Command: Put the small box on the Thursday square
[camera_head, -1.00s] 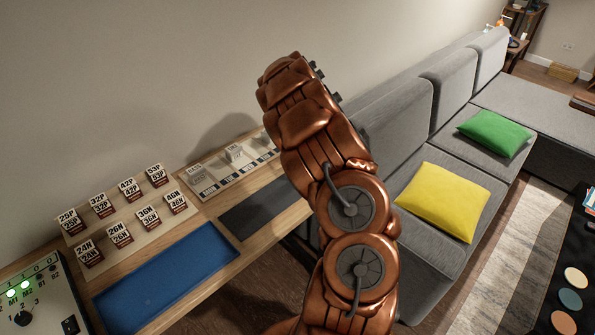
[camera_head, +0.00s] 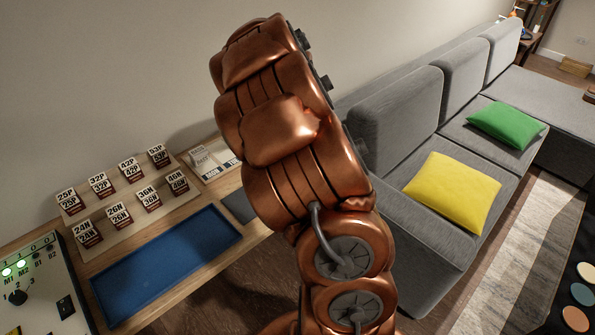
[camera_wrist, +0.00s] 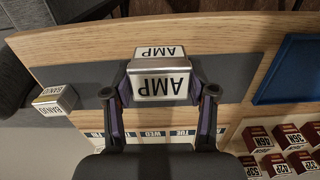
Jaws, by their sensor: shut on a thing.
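A silver box labelled AMP (camera_wrist: 160,82) is between the fingers of my gripper (camera_wrist: 160,100) in the wrist view, its label upside down. The gripper is shut on it, above the grey mat (camera_wrist: 105,80). A smaller box labelled BANJO (camera_wrist: 55,99) stands apart at the left, near the mat's end. The pale weekday board (camera_wrist: 178,142) lies below the held box in the picture; WED and TUE are readable. In the head view my arm hides the gripper and most of the board (camera_head: 210,172).
A blue tray (camera_head: 165,265) lies on the wooden bench beside a board (camera_head: 135,215) of several numbered dark-red blocks. A control box (camera_head: 35,290) stands at the near left. A grey sofa (camera_head: 400,120) stands to the right of the bench. The wall runs behind.

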